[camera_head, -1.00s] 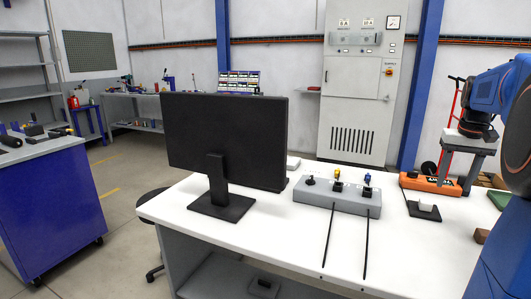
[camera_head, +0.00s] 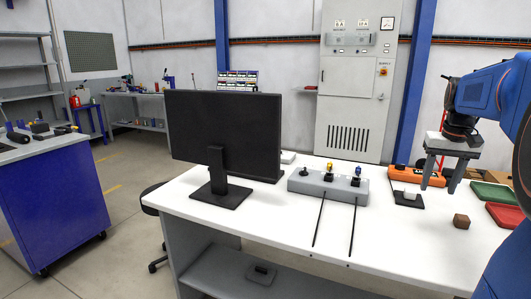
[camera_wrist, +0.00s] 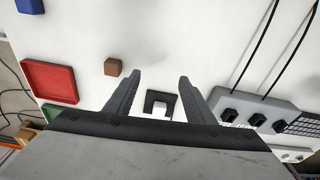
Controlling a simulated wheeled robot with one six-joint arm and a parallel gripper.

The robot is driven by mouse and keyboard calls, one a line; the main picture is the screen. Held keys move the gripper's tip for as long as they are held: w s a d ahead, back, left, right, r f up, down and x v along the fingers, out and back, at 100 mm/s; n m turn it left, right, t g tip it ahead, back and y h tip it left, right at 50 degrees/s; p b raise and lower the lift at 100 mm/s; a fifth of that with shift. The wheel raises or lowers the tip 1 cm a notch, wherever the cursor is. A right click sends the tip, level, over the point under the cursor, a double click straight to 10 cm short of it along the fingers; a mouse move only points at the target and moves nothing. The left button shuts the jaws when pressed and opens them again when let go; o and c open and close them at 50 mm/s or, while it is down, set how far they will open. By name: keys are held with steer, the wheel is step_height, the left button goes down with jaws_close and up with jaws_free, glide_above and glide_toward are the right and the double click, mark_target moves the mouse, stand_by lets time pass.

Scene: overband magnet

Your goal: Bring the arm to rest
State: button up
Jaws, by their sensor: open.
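My gripper (camera_head: 438,186) is on the right in the head view, above the white table (camera_head: 300,235), with its two fingers pointing down and apart. Nothing is between the fingers. In the wrist view my gripper (camera_wrist: 160,82) also shows spread fingers, with the black pad with a white block (camera_wrist: 160,103) seen in the gap below. The pad (camera_head: 408,200) lies on the table left of the gripper in the head view. The gripper appears clear of the tabletop.
A blue block (camera_wrist: 30,6) shows in the wrist view.

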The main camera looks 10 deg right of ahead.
steer(key=s+a+f+n+t, duration=0.1)
steer(key=s+a+f, duration=0.25)
steer(key=a, duration=0.45)
steer(key=s+a+f+n, duration=0.2)
steer(key=s+a, duration=0.3)
steer(key=a, duration=0.3)
steer(key=s+a+f+n+t, duration=0.15)
steer(key=s+a, duration=0.25)
steer(key=a, duration=0.4)
steer(key=s+a+f+n, duration=0.1)
steer(key=s+a+f, duration=0.4)
steer(key=f, duration=0.3)
steer(key=shift+s+a+t+y, duration=0.25)
steer(key=shift+s+t+y, duration=0.15)
steer(key=shift+s, duration=0.5)
steer(key=shift+r, duration=0.1)
